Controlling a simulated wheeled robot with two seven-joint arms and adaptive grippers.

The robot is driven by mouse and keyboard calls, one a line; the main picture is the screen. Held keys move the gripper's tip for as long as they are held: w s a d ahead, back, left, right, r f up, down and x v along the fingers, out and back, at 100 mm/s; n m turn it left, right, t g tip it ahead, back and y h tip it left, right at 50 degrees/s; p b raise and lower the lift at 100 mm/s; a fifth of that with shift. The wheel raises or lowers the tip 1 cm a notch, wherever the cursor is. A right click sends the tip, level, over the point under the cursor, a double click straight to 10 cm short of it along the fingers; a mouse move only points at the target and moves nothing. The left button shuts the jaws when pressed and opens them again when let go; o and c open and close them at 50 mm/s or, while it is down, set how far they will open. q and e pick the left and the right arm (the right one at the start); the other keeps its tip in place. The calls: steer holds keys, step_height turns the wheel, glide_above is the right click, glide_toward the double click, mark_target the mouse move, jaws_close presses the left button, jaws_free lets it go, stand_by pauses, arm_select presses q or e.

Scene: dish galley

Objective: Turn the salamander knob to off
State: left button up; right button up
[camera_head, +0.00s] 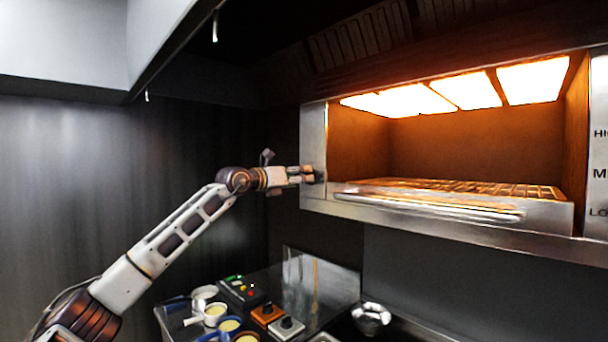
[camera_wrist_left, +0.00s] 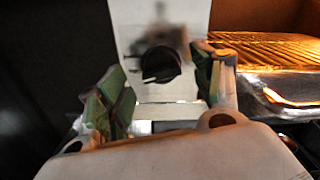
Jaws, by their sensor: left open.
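The salamander (camera_head: 313,132) is a steel broiler with glowing orange heating panels in the head view. Its black round knob (camera_wrist_left: 161,64) sits on the steel front panel (camera_wrist_left: 187,14) in the left wrist view, between my open fingers and a little beyond their tips. My left gripper (camera_head: 312,174) is at the salamander's left front post in the head view, hiding the knob there. In the left wrist view my left gripper (camera_wrist_left: 163,92) has its green-padded fingers spread either side of the knob, with no clear contact. My right gripper is not in view.
The salamander's wire rack (camera_wrist_left: 262,48) and front bar (camera_head: 430,203) are right of my left gripper. A dark hood overhangs above.

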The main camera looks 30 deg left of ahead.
arm_select(q)
steer(key=shift+p+x, duration=0.4)
steer(key=shift+x, duration=1)
steer(key=shift+c, duration=0.5)
steer(key=c, duration=0.9)
